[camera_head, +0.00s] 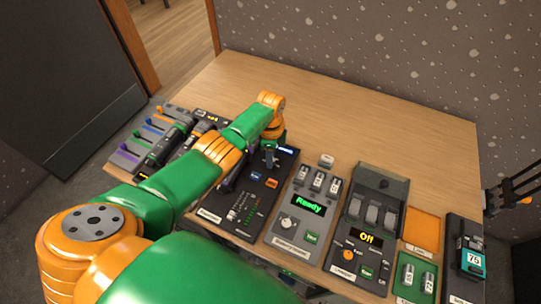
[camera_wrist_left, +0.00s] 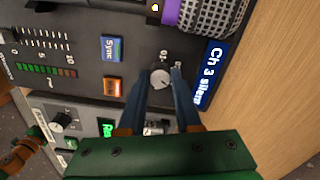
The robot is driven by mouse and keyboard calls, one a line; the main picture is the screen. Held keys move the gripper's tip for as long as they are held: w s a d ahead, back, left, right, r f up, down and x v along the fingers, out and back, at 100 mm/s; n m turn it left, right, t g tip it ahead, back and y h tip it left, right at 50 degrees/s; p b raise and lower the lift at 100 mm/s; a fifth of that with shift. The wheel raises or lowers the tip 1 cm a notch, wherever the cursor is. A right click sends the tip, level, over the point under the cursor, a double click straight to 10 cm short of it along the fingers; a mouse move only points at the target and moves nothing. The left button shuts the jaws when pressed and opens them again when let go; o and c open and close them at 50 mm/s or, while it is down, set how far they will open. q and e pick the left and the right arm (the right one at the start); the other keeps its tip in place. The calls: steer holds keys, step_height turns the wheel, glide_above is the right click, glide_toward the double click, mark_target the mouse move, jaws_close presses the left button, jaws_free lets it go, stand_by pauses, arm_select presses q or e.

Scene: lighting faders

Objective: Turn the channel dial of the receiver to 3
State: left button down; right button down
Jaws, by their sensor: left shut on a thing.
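The receiver (camera_head: 262,203) is a dark panel with level meters, a blue Sync button (camera_wrist_left: 113,49) and an orange button (camera_wrist_left: 113,87). Its blue display (camera_wrist_left: 209,74) starts with "Ch 3" in the left wrist view; the last word is hard to read. The channel dial (camera_wrist_left: 160,79) is a small round grey knob beside the display. My left gripper (camera_wrist_left: 164,75) is shut on the dial, one dark finger on each side. In the head view my left gripper (camera_head: 270,158) reaches down at the receiver's far end, and my arm covers part of the panel.
A grey device reading "Ready" (camera_head: 309,206) stands just right of the receiver. Another reading "Off" (camera_head: 369,236), an orange tray (camera_head: 422,230) and a device showing 75 (camera_head: 474,258) stand further right. Fader panels (camera_head: 152,140) lie left. The table's back (camera_head: 370,120) is clear.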

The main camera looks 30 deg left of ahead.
arm_select(q)
steer(key=c, duration=0.6)
jaws_free()
steer(key=shift+d, duration=0.1)
step_height(320, 180, up, 7)
steer(key=shift+f+p, duration=0.2)
steer(key=shift+p, duration=1)
steer(key=shift+r, duration=0.3)
steer(key=shift+f, duration=0.1)
